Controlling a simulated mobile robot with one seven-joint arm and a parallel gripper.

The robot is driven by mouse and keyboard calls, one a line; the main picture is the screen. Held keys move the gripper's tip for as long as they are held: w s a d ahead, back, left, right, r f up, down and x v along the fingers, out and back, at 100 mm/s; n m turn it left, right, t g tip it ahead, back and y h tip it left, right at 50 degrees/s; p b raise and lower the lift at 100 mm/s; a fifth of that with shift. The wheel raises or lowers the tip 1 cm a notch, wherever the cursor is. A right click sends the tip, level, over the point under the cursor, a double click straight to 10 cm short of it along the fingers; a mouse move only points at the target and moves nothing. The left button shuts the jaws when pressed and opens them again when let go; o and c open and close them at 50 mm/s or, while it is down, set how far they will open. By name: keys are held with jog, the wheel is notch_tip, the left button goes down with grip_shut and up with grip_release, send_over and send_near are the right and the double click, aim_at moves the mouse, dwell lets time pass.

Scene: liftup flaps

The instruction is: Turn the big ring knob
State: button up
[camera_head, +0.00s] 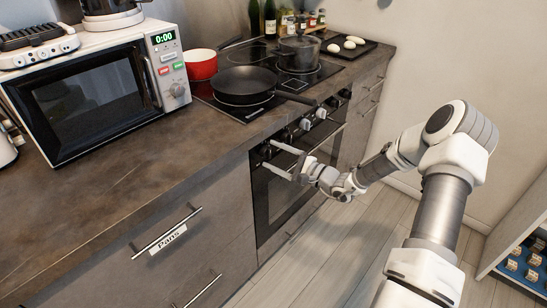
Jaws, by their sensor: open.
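A row of several knobs runs along the front panel of the oven (300,165), below the cooktop. The leftmost dark knob (266,150) is at the fingertips of my gripper (269,156). Pale knobs (305,123) sit further right along the row. No label is readable, so I cannot tell which one is the big ring knob. My gripper is open, with one finger above and one below the leftmost knob. Whether the fingers touch it is too small to tell.
A black frying pan (244,85) has its handle reaching over the counter edge above the knobs. A pot (299,52) and a red bowl (201,64) stand nearby. A microwave (96,92) stands left. The floor (318,250) before the oven is clear.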

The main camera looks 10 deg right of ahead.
jog(key=shift+w+a, duration=0.2)
grip_shut()
dwell(0.3)
jog(key=shift+m, duration=0.3)
jog(key=m+t+p, duration=0.1)
jog(key=m+p, duration=0.2)
jog(key=m, duration=0.3)
jog(key=m+p, duration=0.3)
jog(key=m, duration=0.2)
jog(key=shift+m+t+p, duration=0.3)
jog(key=shift+m+t, duration=0.1)
jog(key=shift+f, duration=0.1)
